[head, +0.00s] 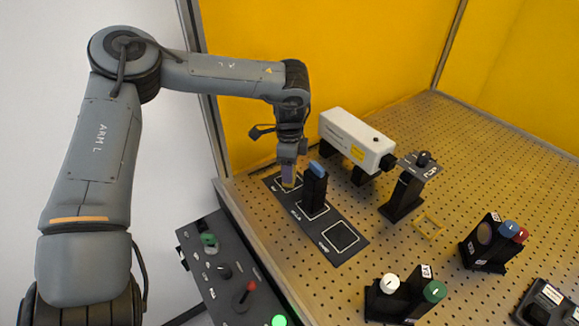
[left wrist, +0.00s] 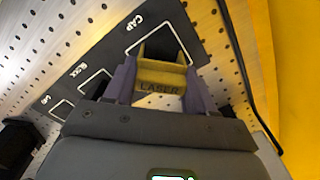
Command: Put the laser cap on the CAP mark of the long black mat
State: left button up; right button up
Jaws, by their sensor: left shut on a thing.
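The laser cap (left wrist: 160,78) is a yellow, open-topped piece lettered LASER, held between the purple-grey fingers of my left gripper (left wrist: 158,88). In the head view, my left gripper (head: 288,176) points down at the far end of the long black mat (head: 320,229), with a bit of yellow at its tips. In the left wrist view, the cap overlaps the white square outline beside the word CAP (left wrist: 139,22). I cannot tell whether the cap touches the mat. A black block with a blue top (head: 315,187) stands upright on the middle mark, close beside the gripper.
A white laser housing (head: 352,139) stands just behind and right of my gripper. A black post with a plate (head: 403,193) is farther right. The mat's near square (head: 340,237) is empty. A control panel (head: 227,272) sits at the front left; knobbed mounts (head: 487,246) stand at right.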

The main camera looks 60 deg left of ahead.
pick_arm(q)
jog(key=shift+f, duration=0.1)
jog(key=o, duration=0.9)
jog(key=shift+o, duration=0.2)
jog(key=shift+r+p, duration=1.25)
jog(key=shift+r, duration=0.5)
jog(key=shift+r+p, duration=1.25)
jog(key=shift+r, duration=0.55)
jog(key=shift+s, duration=0.1)
